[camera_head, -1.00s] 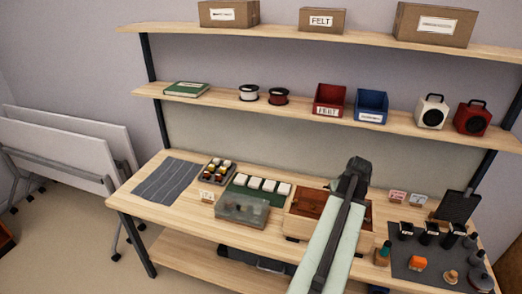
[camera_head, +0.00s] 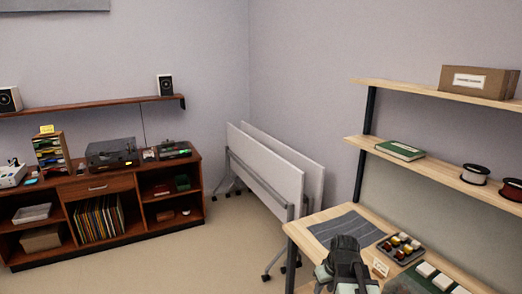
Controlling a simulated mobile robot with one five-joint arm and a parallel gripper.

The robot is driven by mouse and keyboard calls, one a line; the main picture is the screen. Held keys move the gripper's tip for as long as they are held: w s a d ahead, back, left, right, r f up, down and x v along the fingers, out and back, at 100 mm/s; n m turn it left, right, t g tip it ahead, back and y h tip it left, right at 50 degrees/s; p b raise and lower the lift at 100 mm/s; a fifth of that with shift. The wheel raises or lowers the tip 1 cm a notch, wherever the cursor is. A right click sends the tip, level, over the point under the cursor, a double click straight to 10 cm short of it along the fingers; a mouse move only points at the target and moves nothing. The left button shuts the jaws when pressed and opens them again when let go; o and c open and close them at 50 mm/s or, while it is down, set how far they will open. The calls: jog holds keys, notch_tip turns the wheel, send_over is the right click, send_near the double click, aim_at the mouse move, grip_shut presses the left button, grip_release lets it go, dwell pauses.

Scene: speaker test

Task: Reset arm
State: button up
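My gripper (camera_head: 343,262) shows at the bottom of the picture, right of the middle, in front of the left part of the wooden workbench (camera_head: 299,231). It is dark and seen from behind. Its fingertips are hidden, so I cannot tell whether it is open or shut, or whether it touches anything. A grey ribbed mat (camera_head: 345,229) lies on the bench just beyond it. A dark tray of small colored items (camera_head: 401,247) lies to its right.
Two folded white tables (camera_head: 268,170) on wheels stand against the wall left of the bench. A brown cabinet (camera_head: 97,188) with a turntable (camera_head: 112,153) stands at the far left. Shelves with a green book (camera_head: 400,150) and spools rise above the bench. The floor (camera_head: 190,250) between is clear.

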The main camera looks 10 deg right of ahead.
jog(key=s+a+f+m+g, duration=0.2)
jog(key=s+a, duration=0.5)
jog(key=a, duration=0.5)
jog(key=shift+g+h+b, duration=0.4)
jog(key=shift+s, duration=0.1)
